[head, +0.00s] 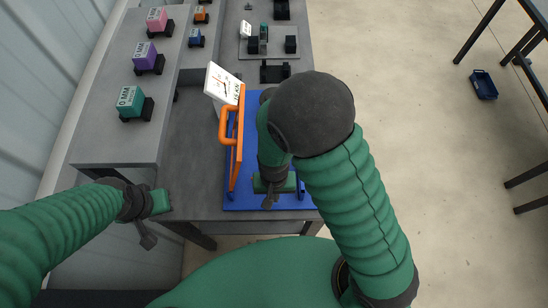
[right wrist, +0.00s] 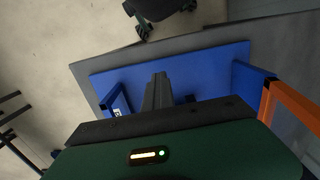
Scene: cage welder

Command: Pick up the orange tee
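No part is plainly tee-shaped. A small orange block (head: 201,14) sits on a black holder at the far end of the left bench in the head view; it is too small to tell its shape. The larger orange thing is a frame with a handle (head: 228,140), standing upright at the left side of a blue plate (head: 240,203). My right gripper (head: 269,198) is over that plate, right of the frame. In the right wrist view its fingers (right wrist: 158,92) look together, with nothing visible between them. My left gripper (head: 147,238) hangs left of the table, far from the orange block.
Pink (head: 156,18), purple (head: 145,55), teal (head: 130,100) and blue (head: 196,37) labelled blocks stand on black holders. A blue bin (head: 483,84) lies on the open floor at right.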

